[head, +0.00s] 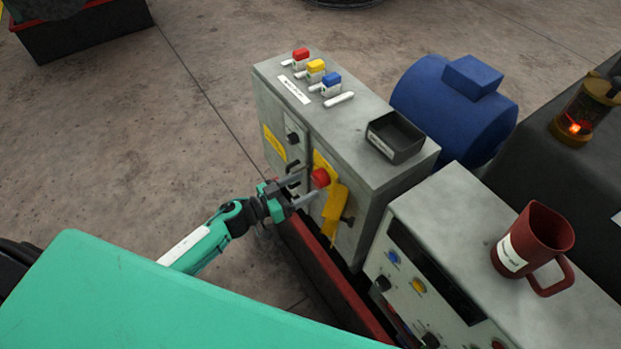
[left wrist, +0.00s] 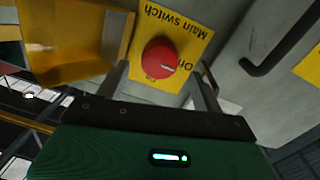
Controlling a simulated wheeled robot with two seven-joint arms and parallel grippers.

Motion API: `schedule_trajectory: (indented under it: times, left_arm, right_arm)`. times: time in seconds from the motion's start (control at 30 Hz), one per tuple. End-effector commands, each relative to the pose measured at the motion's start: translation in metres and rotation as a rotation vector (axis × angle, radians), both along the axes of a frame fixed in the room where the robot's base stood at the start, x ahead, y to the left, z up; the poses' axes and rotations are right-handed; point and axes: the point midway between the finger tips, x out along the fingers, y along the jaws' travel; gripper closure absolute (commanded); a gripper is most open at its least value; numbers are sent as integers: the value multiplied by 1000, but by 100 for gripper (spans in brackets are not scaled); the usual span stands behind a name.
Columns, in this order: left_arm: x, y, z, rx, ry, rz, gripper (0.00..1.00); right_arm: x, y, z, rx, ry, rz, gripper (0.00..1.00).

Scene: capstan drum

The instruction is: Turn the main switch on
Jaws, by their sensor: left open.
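The main switch is a round red knob (head: 320,178) on the front of the grey cabinet (head: 355,190). A pale mark shows on the knob's face. My left gripper (head: 312,183) is open, its fingers pointing at the cabinet. In the left wrist view its fingers (left wrist: 163,72) stand on either side of the knob. I cannot tell whether they touch it. My right gripper is not in view.
A yellow flap (head: 335,208) is beside the knob, and a black handle (left wrist: 285,42) is on its other side. Colored padlocks (head: 316,71) and an open black tray (head: 395,137) are on the cabinet top. A red mug (head: 535,240) stands on the neighboring grey box.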

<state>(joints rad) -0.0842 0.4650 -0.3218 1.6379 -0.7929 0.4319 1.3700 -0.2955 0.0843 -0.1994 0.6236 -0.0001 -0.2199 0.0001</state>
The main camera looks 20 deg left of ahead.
Motion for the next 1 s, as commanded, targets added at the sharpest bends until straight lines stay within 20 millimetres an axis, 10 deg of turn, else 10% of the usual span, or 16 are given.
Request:
schedule_trajectory:
  times: [0.57,0.8,1.0]
  left_arm:
    - [23,-21,0,0,0,0,32]
    - [23,-20,0,0,0,0,76]
    - [23,-20,0,7,-5,0,76]
  right_arm:
    - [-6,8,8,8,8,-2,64]
    - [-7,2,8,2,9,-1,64]
    - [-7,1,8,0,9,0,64]
